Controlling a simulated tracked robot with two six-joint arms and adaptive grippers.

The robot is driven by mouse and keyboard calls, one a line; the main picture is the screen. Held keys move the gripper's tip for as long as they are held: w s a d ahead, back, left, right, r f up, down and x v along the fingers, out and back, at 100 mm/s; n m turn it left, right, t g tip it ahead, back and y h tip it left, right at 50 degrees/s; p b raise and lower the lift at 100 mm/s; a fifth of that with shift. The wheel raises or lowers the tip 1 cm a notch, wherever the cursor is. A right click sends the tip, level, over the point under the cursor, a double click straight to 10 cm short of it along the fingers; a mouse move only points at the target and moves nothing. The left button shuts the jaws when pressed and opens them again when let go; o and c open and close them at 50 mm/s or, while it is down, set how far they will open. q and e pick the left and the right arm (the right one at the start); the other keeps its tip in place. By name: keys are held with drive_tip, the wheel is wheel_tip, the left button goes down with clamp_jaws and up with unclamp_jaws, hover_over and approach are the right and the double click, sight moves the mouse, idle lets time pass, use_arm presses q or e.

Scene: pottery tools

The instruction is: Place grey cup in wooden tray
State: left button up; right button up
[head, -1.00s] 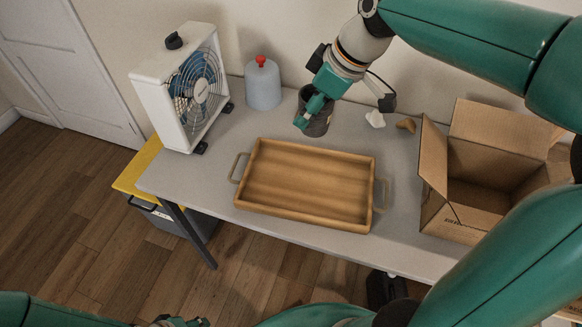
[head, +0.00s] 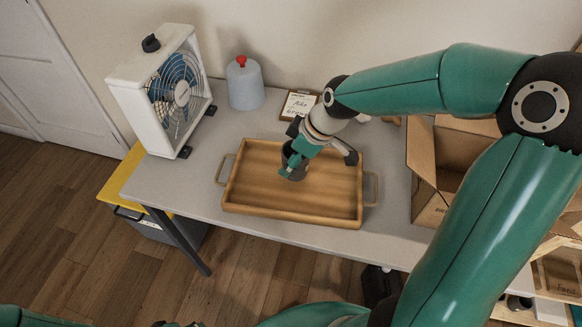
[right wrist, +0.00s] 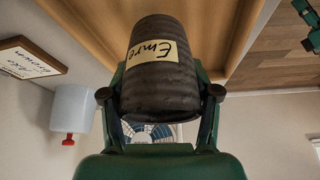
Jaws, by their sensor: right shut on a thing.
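The dark grey cup (head: 300,174) is ribbed and bears a cream label reading "Emre" in the right wrist view (right wrist: 160,85). My right gripper (head: 289,167) is shut on it, with a finger on each side. It holds the cup over the middle of the wooden tray (head: 250,194), within its rim. I cannot tell whether the cup's base touches the tray floor. The tray is otherwise empty, and its floor also shows in the right wrist view (right wrist: 85,22). Only a sliver of my left gripper (head: 178,324) shows at the bottom edge, its fingers hidden.
A white fan (head: 165,90) and a blue-grey bottle with a red top (head: 245,85) stand at the back left. A lettered sign (head: 299,104) lies behind the tray. An open cardboard box (head: 428,170) stands to the right. The table's front edge is close to the tray.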

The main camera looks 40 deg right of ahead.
wheel_tip(320, 180, down, 3)
drive_tip(key=shift+f, duration=0.2)
drive_tip(key=shift+f, duration=0.1)
drive_tip(key=o, duration=1.3)
drive_tip(key=shift+o, duration=0.2)
